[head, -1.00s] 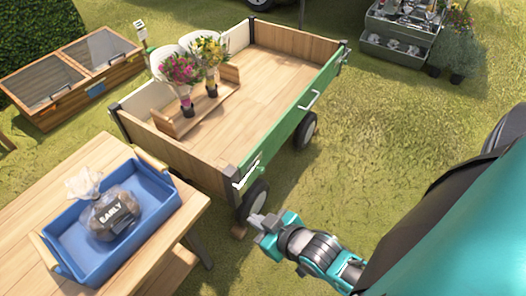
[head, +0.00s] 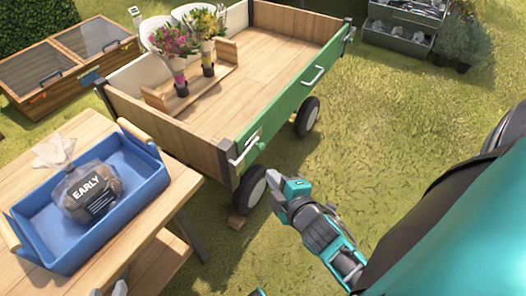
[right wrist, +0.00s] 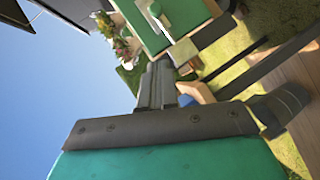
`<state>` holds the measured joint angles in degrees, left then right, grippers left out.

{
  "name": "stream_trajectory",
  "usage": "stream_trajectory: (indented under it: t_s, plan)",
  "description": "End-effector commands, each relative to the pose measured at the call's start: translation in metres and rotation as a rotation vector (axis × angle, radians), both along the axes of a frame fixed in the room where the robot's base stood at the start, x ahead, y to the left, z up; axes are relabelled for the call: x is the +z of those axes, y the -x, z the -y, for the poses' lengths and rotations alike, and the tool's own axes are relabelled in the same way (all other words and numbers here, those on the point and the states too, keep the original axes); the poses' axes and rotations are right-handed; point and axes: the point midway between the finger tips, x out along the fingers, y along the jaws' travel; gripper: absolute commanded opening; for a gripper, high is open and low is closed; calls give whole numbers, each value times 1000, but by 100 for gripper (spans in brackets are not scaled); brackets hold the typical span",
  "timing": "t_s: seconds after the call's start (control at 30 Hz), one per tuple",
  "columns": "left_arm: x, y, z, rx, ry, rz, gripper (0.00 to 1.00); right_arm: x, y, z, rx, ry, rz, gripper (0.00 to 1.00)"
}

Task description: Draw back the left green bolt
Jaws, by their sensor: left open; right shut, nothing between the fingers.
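The left green bolt (head: 243,150) is a pale handle at the near left corner of the cart's green side panel (head: 290,115). In the right wrist view a pale bolt handle (right wrist: 155,10) shows on the green panel. My right gripper (head: 273,180) is shut and empty, below and to the right of the bolt, in front of the near wheel, apart from the bolt. Only a grey tip of my left gripper (head: 119,288) seems to show at the bottom edge; it is open, and most of it is hidden.
A wooden table (head: 150,235) with a blue tray (head: 140,190) holding a bag labelled EARLY (head: 90,190) stands at the left. Flower bouquets (head: 175,45) stand in the cart. A pale handle (head: 312,76) sits mid-panel.

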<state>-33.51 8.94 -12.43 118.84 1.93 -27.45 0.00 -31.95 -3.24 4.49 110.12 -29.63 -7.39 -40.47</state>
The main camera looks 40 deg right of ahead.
Motion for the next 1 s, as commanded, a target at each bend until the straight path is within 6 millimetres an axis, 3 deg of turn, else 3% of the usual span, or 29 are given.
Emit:
stream_trajectory:
  t_s: [0.17, 0.6, 0.8, 1.0]
  plan:
    - [-8, 3, 0, 1, 0, -7, 43, -7, -17, 2, 2, 0, 4, 0]
    - [-33, 4, 0, 5, 1, -14, 43, -34, -97, 16, 0, -1, 2, 0]
    - [-40, 4, 1, 8, 6, -14, 43, -47, -108, 38, 1, 0, 0, 0]
    - [-41, 4, 1, 9, 7, -14, 43, -49, -112, 45, 0, -2, 1, 0]
